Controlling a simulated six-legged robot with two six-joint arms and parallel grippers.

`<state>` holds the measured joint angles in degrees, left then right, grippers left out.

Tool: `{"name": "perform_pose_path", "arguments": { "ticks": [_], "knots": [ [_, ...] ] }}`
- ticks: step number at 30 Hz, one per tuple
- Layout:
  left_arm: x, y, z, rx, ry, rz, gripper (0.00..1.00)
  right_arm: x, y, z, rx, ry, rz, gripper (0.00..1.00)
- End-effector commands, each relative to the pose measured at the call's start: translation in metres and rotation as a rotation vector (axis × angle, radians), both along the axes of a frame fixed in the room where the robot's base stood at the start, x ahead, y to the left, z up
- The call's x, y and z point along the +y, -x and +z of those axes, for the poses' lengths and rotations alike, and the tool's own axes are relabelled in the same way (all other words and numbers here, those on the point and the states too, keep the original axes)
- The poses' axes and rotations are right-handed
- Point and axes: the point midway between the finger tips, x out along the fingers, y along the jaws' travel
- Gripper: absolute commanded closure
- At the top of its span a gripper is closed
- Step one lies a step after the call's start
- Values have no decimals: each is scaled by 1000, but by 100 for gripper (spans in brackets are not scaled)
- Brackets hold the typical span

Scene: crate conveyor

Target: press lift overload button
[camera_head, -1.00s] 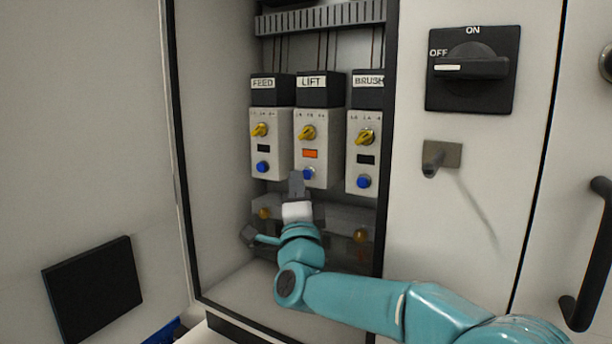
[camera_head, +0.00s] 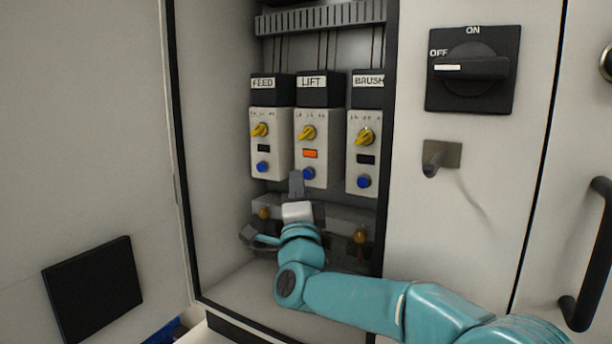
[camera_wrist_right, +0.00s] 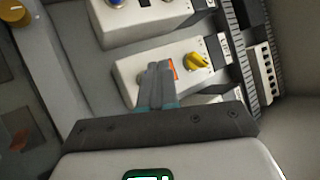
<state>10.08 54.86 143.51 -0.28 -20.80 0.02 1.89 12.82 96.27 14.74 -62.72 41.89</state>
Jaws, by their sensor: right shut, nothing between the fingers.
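The LIFT module (camera_head: 318,150) is the middle of three grey units in the open cabinet. It has a yellow knob, a lit orange window (camera_head: 310,154) and a blue button (camera_head: 309,173) near its bottom. My right gripper (camera_head: 296,178) is shut and empty, its tip just at the lower left of that button. Whether it touches the button I cannot tell. In the right wrist view the shut fingers (camera_wrist_right: 157,85) lie over the LIFT module (camera_wrist_right: 130,68) beside the orange window and hide its button. My left gripper is not in view.
The FEED module (camera_head: 270,145) and BRUSH module (camera_head: 362,150) flank LIFT closely, each with a blue button. The cabinet's black frame edge (camera_head: 388,150) stands to the right. An ON/OFF rotary switch (camera_head: 472,68) and a grey latch (camera_head: 441,155) are on the outer panel.

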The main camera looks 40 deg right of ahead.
Motion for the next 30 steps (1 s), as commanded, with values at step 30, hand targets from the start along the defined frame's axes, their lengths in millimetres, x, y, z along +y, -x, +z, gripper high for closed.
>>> {"name": "perform_pose_path", "arguments": {
  "ticks": [30],
  "knots": [
    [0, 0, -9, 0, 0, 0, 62, -10, -4, 0, 0, 0, 0, 100]
  ]
}}
